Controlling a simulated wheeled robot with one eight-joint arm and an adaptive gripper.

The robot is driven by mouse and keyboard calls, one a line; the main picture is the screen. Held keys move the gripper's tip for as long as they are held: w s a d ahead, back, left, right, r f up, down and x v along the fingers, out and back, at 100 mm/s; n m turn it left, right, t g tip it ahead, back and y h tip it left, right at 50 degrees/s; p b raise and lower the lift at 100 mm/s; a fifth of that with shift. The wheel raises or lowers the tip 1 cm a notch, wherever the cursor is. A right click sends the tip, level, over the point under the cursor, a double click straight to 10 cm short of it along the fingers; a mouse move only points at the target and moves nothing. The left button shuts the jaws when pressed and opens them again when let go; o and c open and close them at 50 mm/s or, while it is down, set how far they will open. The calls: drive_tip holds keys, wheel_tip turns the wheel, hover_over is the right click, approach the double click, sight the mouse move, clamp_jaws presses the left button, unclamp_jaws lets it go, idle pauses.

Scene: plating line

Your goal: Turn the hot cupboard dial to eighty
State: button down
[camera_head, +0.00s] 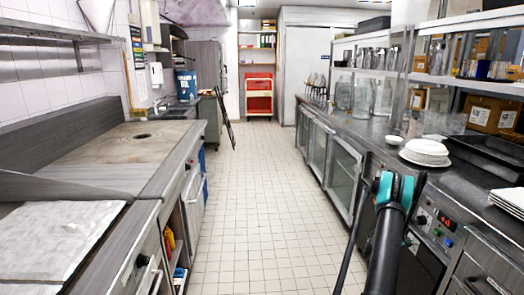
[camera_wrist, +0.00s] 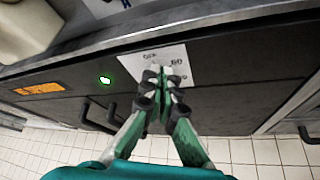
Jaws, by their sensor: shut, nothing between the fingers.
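In the wrist view my gripper (camera_wrist: 160,76) is shut, its green fingers together in front of a white dial plate (camera_wrist: 172,54) on a dark cupboard front. The plate carries printed marks, small and partly hidden; one looks like 60. The dial itself is hidden behind the fingertips, so I cannot see where it points or whether the fingers touch it. A lit green lamp (camera_wrist: 105,80) is left of the plate. In the head view my arm stands at the lower right, and my fingers are not visible there.
In the wrist view an orange label (camera_wrist: 38,90) and dark handles (camera_wrist: 97,117) are on the cupboard front. In the head view a stack of white plates (camera_head: 426,152) and a black tray (camera_head: 490,155) stand on the right counter. The tiled aisle (camera_head: 262,200) is clear.

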drive_tip(key=shift+s+f, duration=0.45)
drive_tip(key=shift+s, duration=0.05)
drive_tip(key=shift+s+r, duration=0.1)
idle(0.5)
drive_tip(key=shift+s+r, duration=0.2)
drive_tip(key=shift+s+a, duration=0.15)
drive_tip(key=shift+a, duration=1.3)
drive_tip(key=shift+s+a, duration=0.1)
drive_tip(key=shift+a, duration=1.35)
drive_tip(key=shift+w, duration=0.1)
drive_tip(key=w+d+r, duration=0.1)
drive_tip(key=w+d, duration=0.1)
drive_tip(key=d, duration=0.3)
drive_tip(key=shift+w+d, duration=0.3)
drive_tip(key=shift+d, duration=0.1)
drive_tip(key=shift+f, duration=0.25)
